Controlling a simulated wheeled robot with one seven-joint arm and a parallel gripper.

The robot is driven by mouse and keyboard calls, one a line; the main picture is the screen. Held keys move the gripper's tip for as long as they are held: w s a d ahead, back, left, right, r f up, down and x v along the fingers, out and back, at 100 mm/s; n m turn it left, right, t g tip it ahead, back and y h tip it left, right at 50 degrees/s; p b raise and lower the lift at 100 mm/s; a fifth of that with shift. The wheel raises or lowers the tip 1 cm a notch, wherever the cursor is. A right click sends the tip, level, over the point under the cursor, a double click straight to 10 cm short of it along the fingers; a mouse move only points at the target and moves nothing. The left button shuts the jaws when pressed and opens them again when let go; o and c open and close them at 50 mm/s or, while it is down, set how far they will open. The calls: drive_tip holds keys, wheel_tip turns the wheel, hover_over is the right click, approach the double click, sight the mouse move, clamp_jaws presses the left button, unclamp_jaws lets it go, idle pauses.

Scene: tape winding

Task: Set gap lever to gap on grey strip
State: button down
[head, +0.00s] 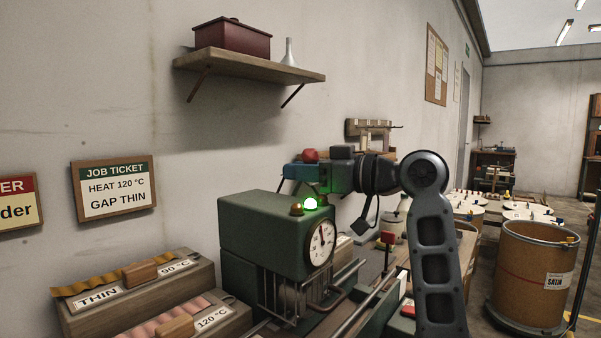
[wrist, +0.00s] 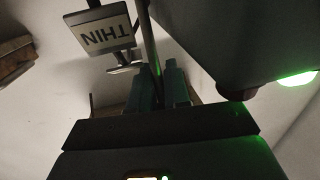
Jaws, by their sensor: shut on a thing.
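A thin rod, seemingly the gap lever (wrist: 149,42), runs between the fingers of my gripper (wrist: 162,84) in the wrist view. The fingers are shut on it. A plate reading THIN (wrist: 103,35), upside down in this view, stands close beside the rod on a small bracket. In the head view my gripper (head: 290,171) is behind and above the green machine (head: 262,228). A red knob (head: 310,155) shows just above the fingers. The lever's lower part is hidden there. I cannot make out a grey strip for certain.
The machine carries a lit green lamp (head: 310,204) and a dial (head: 321,243). A shelf (head: 250,66) hangs above. Labelled strip boxes (head: 135,291) stand at the front left.

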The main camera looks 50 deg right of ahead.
drive_tip(key=shift+s+r, duration=0.3)
drive_tip(key=shift+r, duration=0.4)
drive_tip(key=c, duration=1)
unclamp_jaws()
drive_tip(key=shift+s, duration=0.1)
drive_tip(key=shift+c, duration=0.2)
drive_tip(key=shift+o, duration=0.6)
drive_tip(key=shift+f, duration=0.15)
drive_tip(key=v, duration=0.7)
drive_tip(key=shift+s+b, duration=0.3)
drive_tip(key=shift+s, duration=0.05)
drive_tip(key=shift+c, duration=0.2)
